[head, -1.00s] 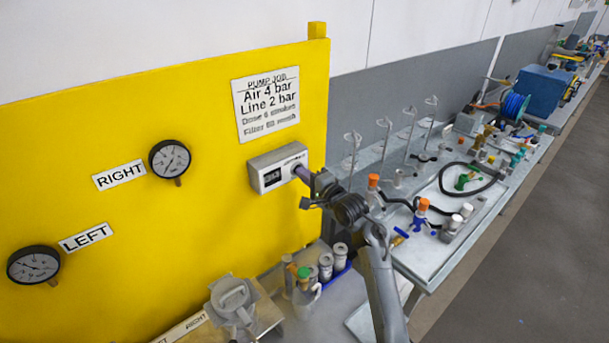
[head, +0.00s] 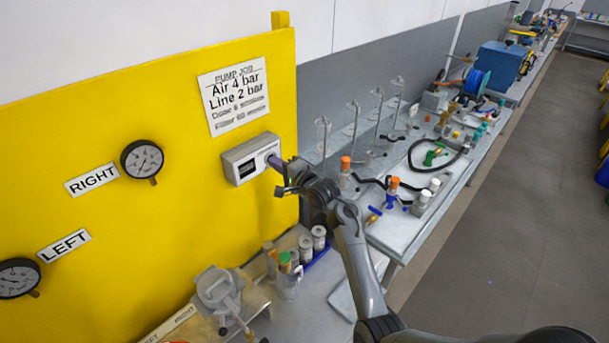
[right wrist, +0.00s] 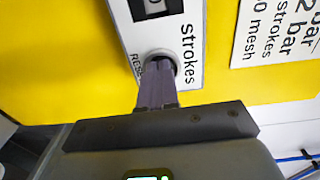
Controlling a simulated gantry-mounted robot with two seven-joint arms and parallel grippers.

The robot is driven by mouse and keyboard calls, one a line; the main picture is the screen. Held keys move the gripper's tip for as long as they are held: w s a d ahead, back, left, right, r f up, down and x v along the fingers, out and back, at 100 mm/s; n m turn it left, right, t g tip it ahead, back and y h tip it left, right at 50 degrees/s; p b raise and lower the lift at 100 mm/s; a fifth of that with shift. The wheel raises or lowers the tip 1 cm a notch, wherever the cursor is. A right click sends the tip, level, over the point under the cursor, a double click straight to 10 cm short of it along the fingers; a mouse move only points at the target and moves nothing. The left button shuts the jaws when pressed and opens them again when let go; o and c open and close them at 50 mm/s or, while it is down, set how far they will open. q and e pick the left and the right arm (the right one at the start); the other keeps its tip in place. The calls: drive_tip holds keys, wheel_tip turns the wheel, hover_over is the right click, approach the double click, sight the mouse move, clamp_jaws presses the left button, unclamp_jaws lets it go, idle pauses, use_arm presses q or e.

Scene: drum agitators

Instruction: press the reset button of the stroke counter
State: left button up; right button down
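The stroke counter (head: 243,160) is a pale box with a dark display, mounted on the yellow panel. In the right wrist view its face (right wrist: 188,80) carries the word "strokes" and a partly covered "RES..." label. The reset button (right wrist: 160,54) is a round grey ring beside that label, its middle hidden behind my fingertips. My right gripper (head: 272,160) reaches in from the right at the counter's right end. In the right wrist view its purple-grey fingers (right wrist: 158,70) are together, with nothing between them, and their tips are at the button. I cannot tell how far the button is pushed in. My left gripper is out of view.
A job sign (head: 233,95) hangs above the counter. Two dial gauges (head: 142,159) are on the panel to the left. Below stand a grey pump-like part (head: 217,291) and several canisters (head: 305,246). A bench with hoses and fittings (head: 412,225) extends to the right.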

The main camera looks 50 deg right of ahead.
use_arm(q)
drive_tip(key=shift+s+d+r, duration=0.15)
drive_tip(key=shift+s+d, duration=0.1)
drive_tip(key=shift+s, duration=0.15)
use_arm(e)
drive_tip(key=s+a, duration=0.1)
drive_tip(key=s, duration=1.2)
drive_tip(key=shift+s+r, duration=0.2)
drive_tip(key=shift+r, duration=0.1)
